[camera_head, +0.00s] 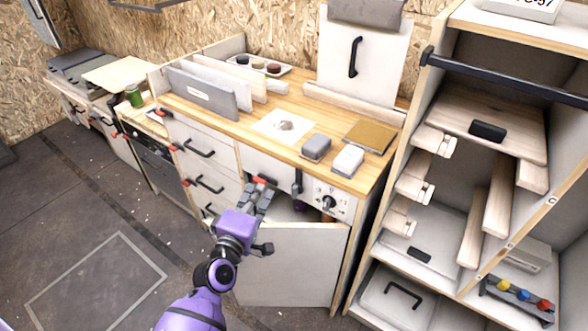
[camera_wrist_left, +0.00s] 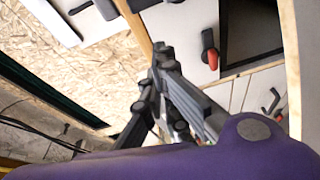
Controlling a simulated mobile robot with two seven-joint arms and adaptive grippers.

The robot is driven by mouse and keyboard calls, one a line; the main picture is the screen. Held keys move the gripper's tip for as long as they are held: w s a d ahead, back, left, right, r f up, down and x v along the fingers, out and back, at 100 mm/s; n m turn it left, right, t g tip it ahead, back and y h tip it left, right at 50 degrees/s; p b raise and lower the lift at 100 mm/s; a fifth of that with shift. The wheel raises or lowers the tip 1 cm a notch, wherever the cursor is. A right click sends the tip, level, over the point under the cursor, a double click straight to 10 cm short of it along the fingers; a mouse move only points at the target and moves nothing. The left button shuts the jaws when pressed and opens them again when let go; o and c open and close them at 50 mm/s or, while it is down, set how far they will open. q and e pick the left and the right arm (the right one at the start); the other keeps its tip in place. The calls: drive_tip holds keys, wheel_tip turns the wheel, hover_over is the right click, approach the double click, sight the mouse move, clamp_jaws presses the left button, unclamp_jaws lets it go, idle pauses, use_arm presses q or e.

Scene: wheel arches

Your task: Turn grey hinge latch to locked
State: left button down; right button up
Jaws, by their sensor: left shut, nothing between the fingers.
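My left gripper (camera_head: 262,192) is shut and empty, just in front of the counter cabinet and above its lowered or open white door (camera_head: 292,265). Its dark fingers (camera_wrist_left: 163,62) show together in the left wrist view. A dark grey lever (camera_head: 297,182) hangs upright on the cabinet's front panel, right of my gripper and apart from it. I cannot tell for certain that this is the grey hinge latch. A red-tipped black latch (camera_wrist_left: 210,48) shows in the wrist view, right of the fingers and apart from them. My right gripper is not in view.
A black knob (camera_head: 328,202) sits on the white panel right of the lever. Drawers with black handles (camera_head: 198,148) and red latches lie left of my gripper. A shelf unit (camera_head: 395,235) stands at right. The floor (camera_head: 60,215) at left is clear.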

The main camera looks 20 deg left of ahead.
sight(296, 184)
use_arm(q)
drive_tip(key=shift+n, duration=0.9)
drive_tip(key=w, duration=0.9)
drive_tip(key=shift+a+r, duration=0.3)
drive_tip(key=shift+r, duration=0.05)
drive_tip(key=d, duration=0.1)
drive_tip(key=d+p, duration=0.1)
drive_tip(key=shift+s+d+r, duration=0.15)
drive_tip(key=shift+s+d, duration=0.1)
drive_tip(key=shift+d, duration=0.15)
drive_tip(key=shift+s+d+p, duration=0.2)
drive_tip(key=shift+d+p, duration=0.1)
drive_tip(key=shift+d, duration=0.15)
drive_tip(key=shift+f, duration=0.2)
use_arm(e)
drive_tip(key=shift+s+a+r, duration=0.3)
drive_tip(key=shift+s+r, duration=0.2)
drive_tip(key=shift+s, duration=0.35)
use_arm(q)
drive_tip(key=shift+d, duration=0.15)
